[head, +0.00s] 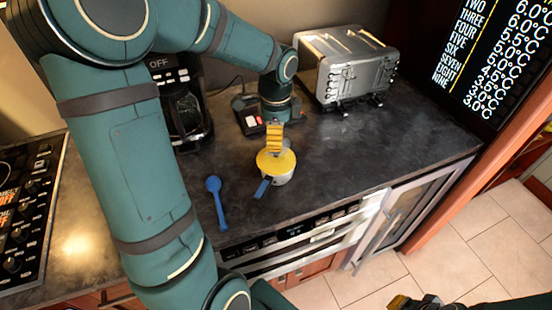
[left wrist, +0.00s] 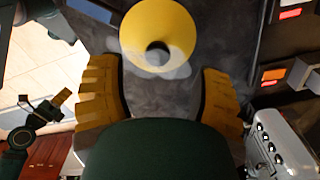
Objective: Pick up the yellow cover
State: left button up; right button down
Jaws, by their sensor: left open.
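The yellow cover (head: 268,163) lies on a small light-coloured pot (head: 283,180) with a blue handle (head: 262,188), on the dark counter. My left gripper (head: 274,138) points down just above and behind the cover, overlapping it in the head view. Nothing is between the fingers. My right gripper (head: 400,302) shows at the bottom edge, away from the counter; its jaws are unclear.
A blue spoon-like utensil (head: 216,202) lies left of the pot. A coffee maker (head: 188,108), a dark device with a red-lit switch (head: 248,118) and a silver toaster-like appliance (head: 345,68) stand behind. The counter right of the pot is clear. A glass-fronted door (head: 405,212) stands open below.

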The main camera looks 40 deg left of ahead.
aim_at(276, 155)
pick_arm(q)
notch_tip(276, 155, down, 5)
jog(key=shift+s+d+f+b, duration=0.1)
jog(key=shift+f+b, duration=0.05)
jog(key=shift+b, duration=0.4)
jog(key=c, duration=1.1)
